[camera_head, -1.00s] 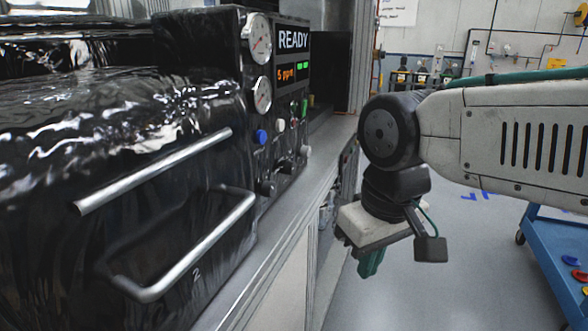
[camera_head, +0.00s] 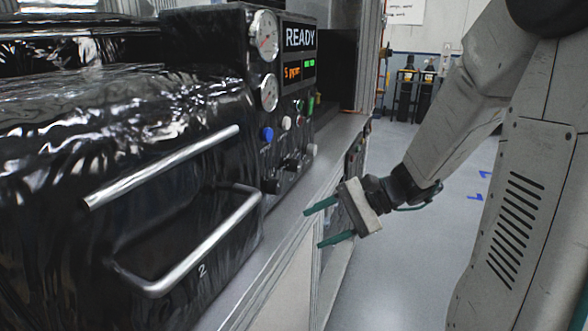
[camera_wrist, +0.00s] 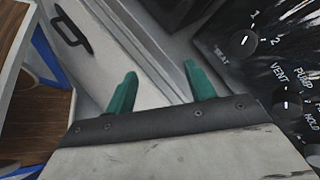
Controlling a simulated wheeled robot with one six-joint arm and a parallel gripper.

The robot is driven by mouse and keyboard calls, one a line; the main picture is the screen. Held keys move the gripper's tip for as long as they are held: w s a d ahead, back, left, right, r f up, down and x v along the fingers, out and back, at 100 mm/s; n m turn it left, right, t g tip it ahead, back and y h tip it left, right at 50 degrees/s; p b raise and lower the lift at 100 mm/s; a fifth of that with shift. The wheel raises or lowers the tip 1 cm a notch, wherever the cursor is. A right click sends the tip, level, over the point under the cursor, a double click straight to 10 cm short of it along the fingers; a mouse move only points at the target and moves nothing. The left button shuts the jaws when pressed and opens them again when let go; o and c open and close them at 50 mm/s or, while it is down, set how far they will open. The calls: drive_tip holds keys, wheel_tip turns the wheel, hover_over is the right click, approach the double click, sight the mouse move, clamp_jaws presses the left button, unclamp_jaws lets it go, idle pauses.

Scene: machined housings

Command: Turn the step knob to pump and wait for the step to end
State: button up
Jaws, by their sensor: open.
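The step knob (camera_wrist: 288,102) is a black dial with a white mark, at the right of the wrist view. VENT, PUMP and HOLD are printed around it; I cannot tell surely which one the mark points to. In the head view it seems to be the middle black knob (camera_head: 291,164) low on the panel. The display (camera_head: 300,38) reads READY, with a smaller orange line below. My gripper (camera_head: 312,229) is open and empty, its green fingers pointing left, below and in front of the panel. Its fingers also show in the wrist view (camera_wrist: 160,70), apart from the knobs.
Another knob (camera_wrist: 243,41) marked 1 and 2 sits beside the step knob. A blue button (camera_head: 267,134) and two gauges (camera_head: 264,36) are above the knobs. Metal bar handles (camera_head: 210,240) stick out at the left. A grey ledge (camera_head: 285,222) runs below the panel.

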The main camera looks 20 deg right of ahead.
drive_tip(key=w+d+m+t, duration=0.5)
drive_tip(key=w+d+t, duration=0.1)
drive_tip(key=w, duration=0.1)
drive_tip(key=m+t+h, duration=0.1)
drive_tip(key=m+t, duration=0.1)
drive_tip(key=t, duration=0.2)
approach(300, 167)
drive_tip(key=x, duration=0.8)
drive_tip(key=shift+a+r, duration=0.1)
drive_tip(key=shift+a, duration=0.05)
drive_tip(key=c, duration=1)
